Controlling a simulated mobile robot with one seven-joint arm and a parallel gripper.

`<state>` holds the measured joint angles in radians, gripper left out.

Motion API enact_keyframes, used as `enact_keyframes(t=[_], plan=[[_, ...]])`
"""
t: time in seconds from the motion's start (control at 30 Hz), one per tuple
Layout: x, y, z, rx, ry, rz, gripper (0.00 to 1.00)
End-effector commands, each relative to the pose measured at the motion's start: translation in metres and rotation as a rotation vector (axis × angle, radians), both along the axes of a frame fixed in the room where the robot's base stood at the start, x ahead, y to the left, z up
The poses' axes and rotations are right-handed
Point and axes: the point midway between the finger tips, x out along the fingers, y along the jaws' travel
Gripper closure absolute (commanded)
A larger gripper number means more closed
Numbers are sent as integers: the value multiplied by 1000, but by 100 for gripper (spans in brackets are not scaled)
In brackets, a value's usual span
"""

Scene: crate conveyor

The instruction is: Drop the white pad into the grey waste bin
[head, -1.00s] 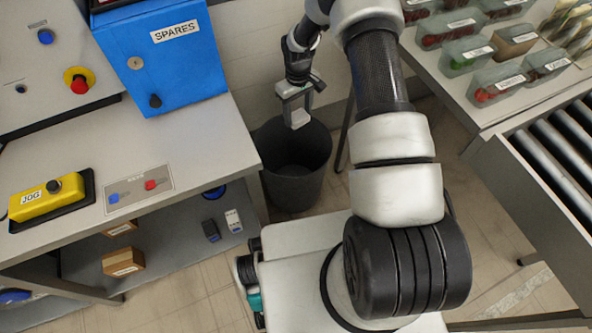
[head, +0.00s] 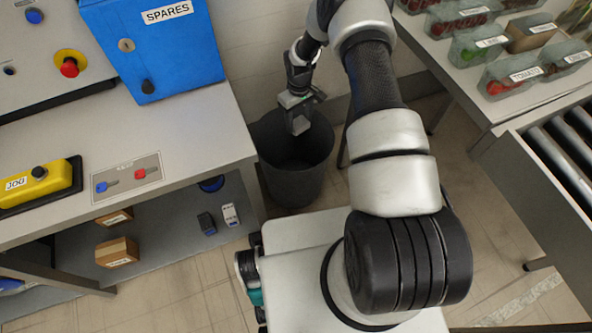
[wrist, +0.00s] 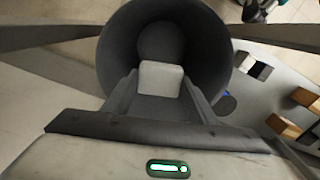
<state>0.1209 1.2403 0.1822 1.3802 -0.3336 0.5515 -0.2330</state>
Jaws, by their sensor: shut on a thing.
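The grey waste bin (head: 293,184) stands on the floor between the workbench and the crate table. My gripper (head: 298,122) points down over the bin's mouth in the head view. In the wrist view my gripper (wrist: 160,88) is shut on the white pad (wrist: 160,77), which sits between the two fingers. The round wall of the bin (wrist: 112,50) surrounds the pad in that view. In the head view I cannot clearly make out the pad at the fingertips.
The workbench (head: 190,130) with a blue SPARES cabinet (head: 165,60) and a yellow JOG box (head: 38,184) is left of the bin. A table (head: 480,95) with labelled crates and a roller conveyor (head: 560,160) are on the right.

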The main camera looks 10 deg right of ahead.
Motion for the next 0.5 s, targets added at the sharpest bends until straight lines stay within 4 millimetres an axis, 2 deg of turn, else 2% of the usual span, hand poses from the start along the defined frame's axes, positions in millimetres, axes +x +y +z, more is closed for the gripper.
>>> enact_keyframes(t=[0.3,0.33,0.43,0.5], plan=[[0,0,-5,0,0,0,72],[0,0,-5,0,0,0,45],[0,0,-5,0,0,0,28],[0,0,-5,0,0,0,26]])
